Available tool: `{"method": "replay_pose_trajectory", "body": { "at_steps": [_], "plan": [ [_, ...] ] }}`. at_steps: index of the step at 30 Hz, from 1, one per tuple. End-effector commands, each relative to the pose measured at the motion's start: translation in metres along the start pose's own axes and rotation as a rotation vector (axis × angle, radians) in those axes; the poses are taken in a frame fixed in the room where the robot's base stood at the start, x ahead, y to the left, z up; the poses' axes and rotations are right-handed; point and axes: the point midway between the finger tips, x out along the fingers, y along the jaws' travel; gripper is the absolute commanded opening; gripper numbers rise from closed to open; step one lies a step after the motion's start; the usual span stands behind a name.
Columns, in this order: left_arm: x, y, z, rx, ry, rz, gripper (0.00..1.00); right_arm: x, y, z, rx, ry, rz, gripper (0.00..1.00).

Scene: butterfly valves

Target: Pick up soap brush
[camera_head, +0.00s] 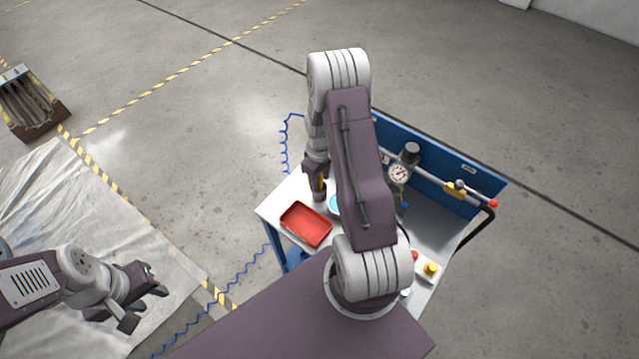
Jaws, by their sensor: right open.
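My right gripper (319,183) points down over the left back part of a small workbench (272,209), just behind a red tray. It is open. A small dark and yellow shape shows at its fingers, too small to tell if it is the soap brush or part of the gripper. No soap brush can be made out clearly; my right arm hides the middle of the bench. A light-blue round thing (334,203) is partly hidden by that arm. My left gripper (144,300) is open and empty, away from the bench at the lower left.
The red tray (306,225) lies near the bench's front left. A pipe with a gauge (398,174) runs along the blue back panel (440,170). A crate (31,103) stands far left.

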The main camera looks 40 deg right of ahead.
Motion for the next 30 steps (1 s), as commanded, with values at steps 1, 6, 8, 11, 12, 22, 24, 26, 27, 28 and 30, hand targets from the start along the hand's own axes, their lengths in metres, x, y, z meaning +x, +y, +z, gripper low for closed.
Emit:
{"method": "replay_pose_trajectory", "body": {
  "at_steps": [1,6,8,11,12,22,24,26,27,28,30],
  "plan": [
    [0.0,0.0,0.0,0.0,0.0,0.0,0.36,0.0,0.0,0.0,0.0,0.0,0.0,0.45],
    [0.0,0.0,0.0,0.0,0.0,0.0,0.36,0.0,0.0,0.0,0.0,0.0,0.0,0.0],
    [0.0,0.0,0.0,0.0,0.0,0.0,0.36,0.0,0.0,0.0,0.0,0.0,0.0,0.0],
    [0.0,0.0,0.0,0.0,0.0,0.0,0.36,-0.001,0.0,0.0,0.0,0.0,0.0,0.0],
    [0.0,0.0,0.0,0.0,0.0,0.0,0.36,-0.001,0.0,0.0,0.0,0.0,0.0,0.0],
    [0.011,0.0,0.001,0.0,0.0,0.0,0.36,-0.047,0.001,-0.002,0.0,0.006,0.005,0.0],
    [0.013,0.0,0.001,0.0,0.0,0.0,0.36,-0.065,0.001,-0.002,0.0,0.005,0.004,0.0],
    [0.015,0.0,0.002,0.0,0.0,0.0,0.36,-0.077,0.001,-0.001,0.0,0.005,0.004,0.0],
    [0.015,0.0,0.002,0.0,0.0,0.0,0.36,-0.084,0.001,-0.001,0.0,0.004,0.003,0.0],
    [0.016,0.0,0.002,0.0,0.0,0.0,0.36,-0.088,0.001,-0.001,0.0,0.003,0.003,0.0],
    [0.016,0.0,0.002,0.0,0.0,0.0,0.36,-0.096,0.0,-0.001,0.0,0.002,0.002,0.0]
  ]
}}
